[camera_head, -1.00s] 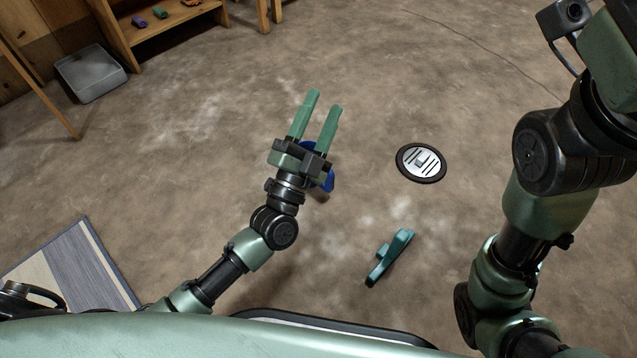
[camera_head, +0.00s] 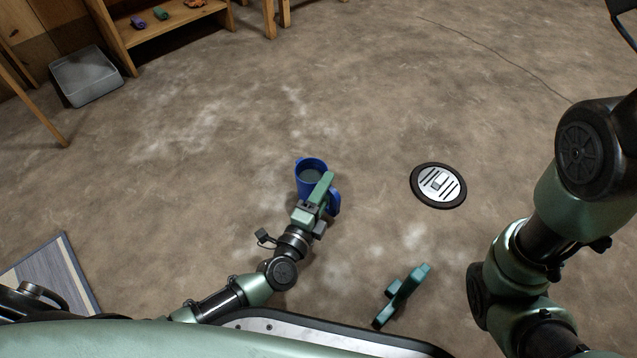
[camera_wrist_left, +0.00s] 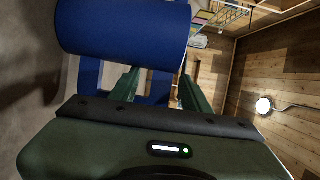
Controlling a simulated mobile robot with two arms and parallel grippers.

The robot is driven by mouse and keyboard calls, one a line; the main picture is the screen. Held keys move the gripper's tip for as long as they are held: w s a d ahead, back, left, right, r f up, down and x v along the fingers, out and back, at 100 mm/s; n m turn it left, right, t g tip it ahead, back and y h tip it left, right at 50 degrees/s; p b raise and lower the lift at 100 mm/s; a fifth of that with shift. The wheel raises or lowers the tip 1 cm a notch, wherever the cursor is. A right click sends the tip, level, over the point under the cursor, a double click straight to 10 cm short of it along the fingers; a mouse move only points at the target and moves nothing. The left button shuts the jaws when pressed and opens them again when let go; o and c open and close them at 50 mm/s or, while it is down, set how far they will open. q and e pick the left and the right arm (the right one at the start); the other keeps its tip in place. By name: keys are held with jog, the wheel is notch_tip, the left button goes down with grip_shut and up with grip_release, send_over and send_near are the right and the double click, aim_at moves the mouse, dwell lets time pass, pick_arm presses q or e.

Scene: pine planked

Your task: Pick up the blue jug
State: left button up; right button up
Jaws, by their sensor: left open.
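The blue jug (camera_head: 308,186) stands upright on the floor in the middle of the head view, open top up, its handle at the right. My left gripper (camera_head: 325,184) is open at the jug's handle side, its fingers partly covering the jug. In the left wrist view the jug's blue body (camera_wrist_left: 122,28) fills the upper left, with the handle (camera_wrist_left: 160,84) below it. One upright of the handle shows between the two open fingers of my left gripper (camera_wrist_left: 158,90); contact cannot be told. My right arm shows at the right, but its gripper is out of view.
A teal object (camera_head: 402,295) lies on the floor nearer me. A grey bin (camera_head: 88,78) and a wooden shelf (camera_head: 175,30) stand at the back left. A striped mat (camera_head: 50,278) is at left. Floor beyond the jug is clear.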

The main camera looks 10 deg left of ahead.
pick_arm(q)
jog(key=shift+w+d, duration=0.15)
jog(key=shift+w, duration=0.3)
jog(key=shift+s, duration=0.1)
grip_shut()
dwell(1.0)
jog(key=shift+r, duration=0.1)
